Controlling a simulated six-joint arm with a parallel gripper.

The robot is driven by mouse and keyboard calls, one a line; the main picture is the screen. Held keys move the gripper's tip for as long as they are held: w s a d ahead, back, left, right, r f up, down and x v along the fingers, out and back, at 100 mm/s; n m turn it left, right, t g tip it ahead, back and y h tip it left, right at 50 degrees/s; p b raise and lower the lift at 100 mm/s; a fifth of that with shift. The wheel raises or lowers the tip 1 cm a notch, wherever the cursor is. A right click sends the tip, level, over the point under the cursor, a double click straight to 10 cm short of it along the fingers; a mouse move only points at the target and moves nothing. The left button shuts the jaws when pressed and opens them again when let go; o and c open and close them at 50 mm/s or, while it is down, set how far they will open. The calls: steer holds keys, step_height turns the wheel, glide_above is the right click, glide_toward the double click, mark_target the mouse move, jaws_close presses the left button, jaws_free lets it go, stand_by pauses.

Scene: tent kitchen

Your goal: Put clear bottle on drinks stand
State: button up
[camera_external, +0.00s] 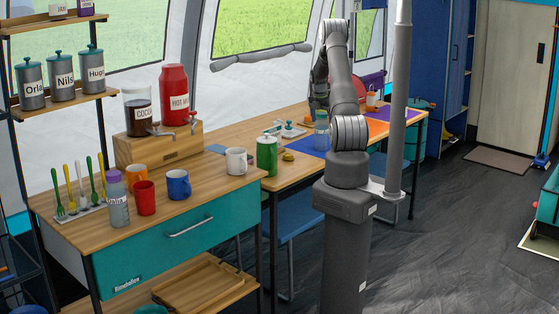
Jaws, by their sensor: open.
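The wooden drinks stand (178,152) is on the near counter at the left. It bears a dark-filled jar (138,112) and a red hot-water dispenser (174,94), both with taps.
A labelled bottle with a purple lid (118,203), a utensil rack (80,213) and several mugs stand on the near counter. A green canister (267,156) stands between counter and bottle. Shelves with labelled tins (63,77) rise at left. A grey pole (399,100) stands beside my arm.

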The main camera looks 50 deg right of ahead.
steer(key=r, duration=0.4)
steer(key=a+r, duration=0.1)
steer(key=r, duration=0.6)
steer(key=shift+a+r, duration=0.35)
steer(key=shift+c, duration=0.4)
steer(key=shift+r, duration=0.25)
steer(key=shift+c, duration=0.8)
